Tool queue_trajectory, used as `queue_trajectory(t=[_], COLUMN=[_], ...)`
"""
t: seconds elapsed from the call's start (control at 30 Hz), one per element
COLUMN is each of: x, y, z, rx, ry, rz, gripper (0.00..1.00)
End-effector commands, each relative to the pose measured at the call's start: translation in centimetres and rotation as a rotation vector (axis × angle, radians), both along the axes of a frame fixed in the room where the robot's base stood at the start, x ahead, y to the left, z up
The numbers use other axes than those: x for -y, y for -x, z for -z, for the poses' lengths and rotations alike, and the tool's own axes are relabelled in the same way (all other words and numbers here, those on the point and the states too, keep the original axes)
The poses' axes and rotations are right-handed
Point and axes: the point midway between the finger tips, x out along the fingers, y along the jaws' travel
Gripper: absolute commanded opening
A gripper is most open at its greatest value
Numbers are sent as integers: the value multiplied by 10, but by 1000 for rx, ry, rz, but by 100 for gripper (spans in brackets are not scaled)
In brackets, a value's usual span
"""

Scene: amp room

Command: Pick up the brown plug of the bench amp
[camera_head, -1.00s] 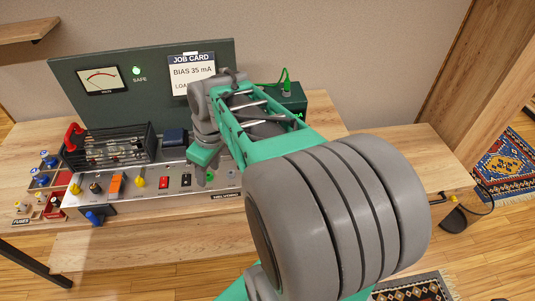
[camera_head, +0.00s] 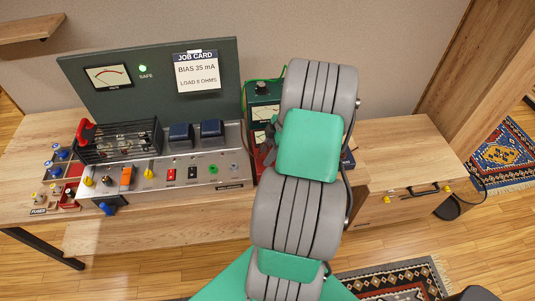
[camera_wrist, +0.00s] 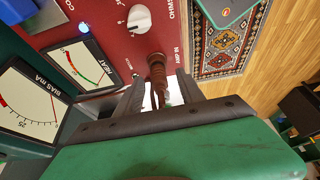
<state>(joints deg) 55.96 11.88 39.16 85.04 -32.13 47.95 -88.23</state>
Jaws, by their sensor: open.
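In the wrist view, the brown plug (camera_wrist: 157,72) is ribbed and stands in a socket marked AMP IN on a red panel (camera_wrist: 95,20). My gripper (camera_wrist: 158,84) is open, with one dark finger on each side of the plug. I cannot tell whether either finger touches it. The plug's lower end is partly hidden by the gripper body. The bench amp (camera_head: 205,168), with a silver panel and a dark green back, stands on the left part of the bench.
A white OHMS knob (camera_wrist: 139,18) and two meters, HEAT (camera_wrist: 85,62) and BIAS mA (camera_wrist: 28,105), are close by the plug. A green box (camera_head: 262,100) with meters stands right of the amp. The bench top at right (camera_head: 400,150) is mostly clear.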

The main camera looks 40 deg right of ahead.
Motion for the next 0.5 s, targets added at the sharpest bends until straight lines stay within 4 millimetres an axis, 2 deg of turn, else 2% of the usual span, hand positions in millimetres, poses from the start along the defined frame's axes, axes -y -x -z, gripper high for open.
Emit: queue_trajectory(t=[0.17, 0.5], x=[0, 0], y=[0, 0], z=[0, 0], rx=[0, -1], ry=[1, 1], rz=[0, 0], gripper=[44, 16])
